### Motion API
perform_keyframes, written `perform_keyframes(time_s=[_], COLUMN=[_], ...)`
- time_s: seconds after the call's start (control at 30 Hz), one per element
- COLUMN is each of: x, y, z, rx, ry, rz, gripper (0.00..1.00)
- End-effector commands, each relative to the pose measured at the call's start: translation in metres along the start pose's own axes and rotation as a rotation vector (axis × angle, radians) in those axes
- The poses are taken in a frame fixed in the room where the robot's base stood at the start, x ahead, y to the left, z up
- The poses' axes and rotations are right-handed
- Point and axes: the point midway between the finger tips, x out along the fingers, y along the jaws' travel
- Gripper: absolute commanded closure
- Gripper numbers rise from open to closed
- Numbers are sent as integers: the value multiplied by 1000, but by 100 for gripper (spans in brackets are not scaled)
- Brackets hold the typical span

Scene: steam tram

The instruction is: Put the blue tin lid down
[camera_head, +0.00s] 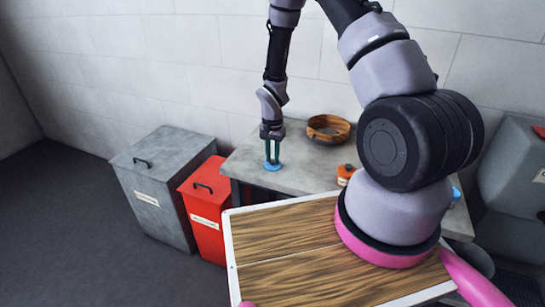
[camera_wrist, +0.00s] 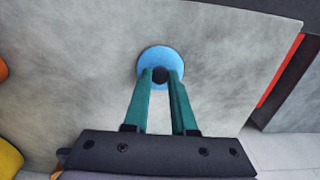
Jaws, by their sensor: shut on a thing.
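The blue tin lid (camera_head: 273,167) is at the left part of the grey table, round and flat, with a dark knob in its middle. In the wrist view the lid (camera_wrist: 149,57) lies beyond my fingertips, and the dark knob (camera_wrist: 160,75) is between them. My gripper (camera_head: 272,158) points straight down with its green fingers shut on the lid's knob; it also shows in the wrist view (camera_wrist: 161,80). The lid is at or very close to the table top; I cannot tell whether it touches. The fingers hide part of the lid.
The grey table (camera_head: 300,150) also holds a brown wooden bowl (camera_head: 328,129) at the back and an orange jar (camera_head: 346,171). A red bin (camera_head: 205,210) and a grey bin (camera_head: 160,185) stand to the left. Bare table surrounds the lid.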

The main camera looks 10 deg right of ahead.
Motion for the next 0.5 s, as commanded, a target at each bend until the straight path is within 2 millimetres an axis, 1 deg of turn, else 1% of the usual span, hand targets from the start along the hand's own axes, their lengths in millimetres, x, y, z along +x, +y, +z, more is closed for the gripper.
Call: perform_keyframes(time_s=[0.13,0.17,0.2,0.23,0.5], x=[3,3,3,3,2], y=[0,0,0,0,0], z=[0,0,0,0,0], rx=[0,0,0,0,0], ry=[-1,0,0,0,0], rz=[1,0,0,0,0], gripper=[100,68,53,45,45])
